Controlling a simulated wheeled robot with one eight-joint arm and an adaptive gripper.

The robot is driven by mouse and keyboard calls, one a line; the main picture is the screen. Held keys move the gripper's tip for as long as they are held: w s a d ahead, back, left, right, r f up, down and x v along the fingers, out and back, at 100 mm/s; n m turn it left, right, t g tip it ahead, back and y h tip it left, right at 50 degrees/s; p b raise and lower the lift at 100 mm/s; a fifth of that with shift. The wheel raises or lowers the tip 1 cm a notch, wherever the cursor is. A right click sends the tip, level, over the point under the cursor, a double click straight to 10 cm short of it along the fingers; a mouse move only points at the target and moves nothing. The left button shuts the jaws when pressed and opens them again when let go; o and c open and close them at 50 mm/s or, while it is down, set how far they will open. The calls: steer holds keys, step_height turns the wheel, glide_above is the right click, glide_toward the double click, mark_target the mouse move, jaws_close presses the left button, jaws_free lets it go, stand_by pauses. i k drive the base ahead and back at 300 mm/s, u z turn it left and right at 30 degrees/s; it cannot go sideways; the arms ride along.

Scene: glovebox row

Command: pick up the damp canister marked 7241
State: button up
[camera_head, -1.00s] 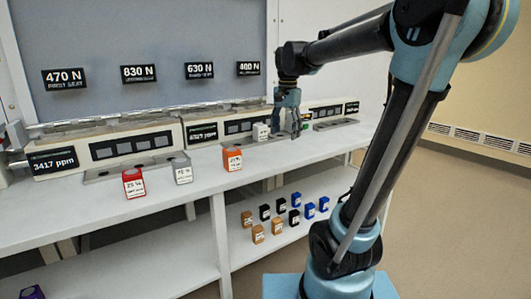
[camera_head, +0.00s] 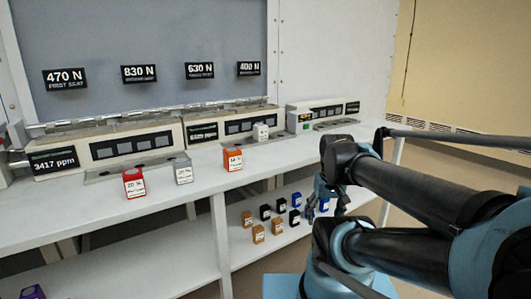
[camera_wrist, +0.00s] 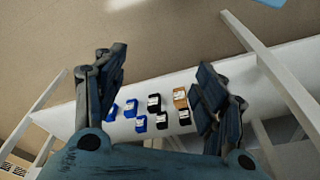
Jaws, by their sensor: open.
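Several small labelled canisters stand on the lower shelf: orange-brown ones (camera_head: 258,234), black ones (camera_head: 265,212) and blue ones (camera_head: 297,200). Their labels are too small to read, so I cannot tell which is marked 7241 or which is damp. My gripper (camera_head: 322,196) is at the right end of this group, by the blue canisters, and partly covers them. In the wrist view my gripper (camera_wrist: 160,75) has its fingers wide apart with nothing held. Blue (camera_wrist: 131,108), black (camera_wrist: 154,102) and orange (camera_wrist: 180,97) canisters show beyond and between the fingers.
The white upper counter (camera_head: 110,215) overhangs the lower shelf (camera_head: 180,262), with a support post (camera_head: 221,245) left of the canisters. A red (camera_head: 133,183), a pale (camera_head: 183,171) and an orange canister (camera_head: 233,159) stand on the counter. A white one (camera_head: 261,132) stands farther back.

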mark_target(232, 162)
steer(key=u, duration=0.7)
steer(key=k, duration=1.25)
steer(key=z, duration=0.7)
steer(key=i, duration=1)
steer(key=u, duration=0.1)
